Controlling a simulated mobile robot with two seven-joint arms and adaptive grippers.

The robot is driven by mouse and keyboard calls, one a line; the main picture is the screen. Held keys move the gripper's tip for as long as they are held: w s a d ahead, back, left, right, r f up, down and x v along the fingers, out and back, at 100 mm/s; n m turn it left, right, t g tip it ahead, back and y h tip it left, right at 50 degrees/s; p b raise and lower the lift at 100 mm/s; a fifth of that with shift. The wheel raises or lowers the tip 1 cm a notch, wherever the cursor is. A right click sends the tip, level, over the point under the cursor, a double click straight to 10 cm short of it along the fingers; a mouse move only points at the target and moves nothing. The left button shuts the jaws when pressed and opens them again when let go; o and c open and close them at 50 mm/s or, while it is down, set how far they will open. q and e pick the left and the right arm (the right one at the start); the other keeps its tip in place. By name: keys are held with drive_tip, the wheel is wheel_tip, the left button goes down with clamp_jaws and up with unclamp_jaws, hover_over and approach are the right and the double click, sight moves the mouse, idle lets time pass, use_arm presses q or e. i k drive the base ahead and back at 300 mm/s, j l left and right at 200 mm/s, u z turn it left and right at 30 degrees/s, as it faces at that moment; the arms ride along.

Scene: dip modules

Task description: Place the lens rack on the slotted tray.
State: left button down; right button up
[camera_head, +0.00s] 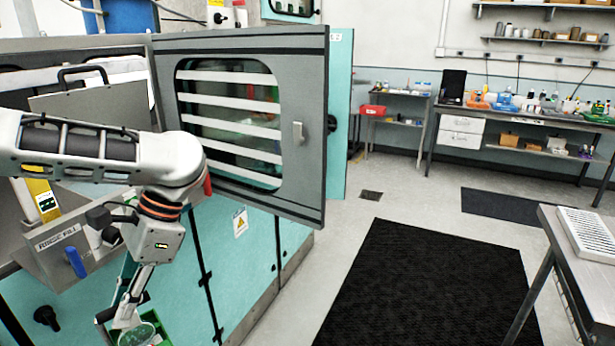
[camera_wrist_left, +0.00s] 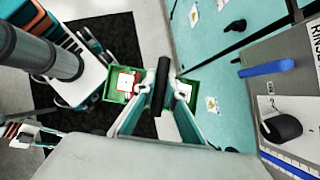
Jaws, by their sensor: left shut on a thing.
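The lens rack shows as a green piece (camera_head: 163,328) at the bottom left of the head view, partly hidden by my left gripper (camera_head: 126,314) and cut by the frame edge. In the left wrist view the green rack (camera_wrist_left: 120,82) shows on both sides of a black upright handle (camera_wrist_left: 162,84). My left gripper (camera_wrist_left: 161,98) is shut on this rack at the handle, with the rack hanging clear of the floor. The slotted tray (camera_head: 588,232) is white with rows of slots and lies on a table at the far right. My right gripper is not in view.
A teal machine (camera_head: 240,270) with an open grey windowed door (camera_head: 318,120) stands close beside my left arm. A black floor mat (camera_head: 425,285) lies in open floor between it and the tray's table (camera_head: 550,215). A cluttered workbench (camera_head: 490,115) stands at the back.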

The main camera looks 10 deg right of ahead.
sight(589, 229)
drive_tip(key=i+l+z, duration=0.1)
drive_tip(key=z, duration=0.9)
drive_tip(key=i+z, duration=0.15)
drive_tip(key=z, duration=0.3)
drive_tip(key=i+z, duration=0.1)
drive_tip(key=z, duration=0.4)
drive_tip(key=i+j+z, duration=0.1)
drive_tip(key=z, duration=0.35)
drive_tip(key=i+j+z, duration=0.1)
drive_tip(key=j+z, duration=0.15)
drive_tip(key=z, duration=0.2)
drive_tip(key=i+j+z, duration=0.1)
drive_tip(key=j+z, duration=0.3)
drive_tip(key=i+j, duration=0.1)
drive_tip(key=j, duration=0.55)
drive_tip(key=i+j+z, duration=0.1)
drive_tip(key=j, duration=0.55)
drive_tip(key=i+j, duration=0.1)
drive_tip(key=j, duration=1.25)
drive_tip(key=i+z, duration=0.05)
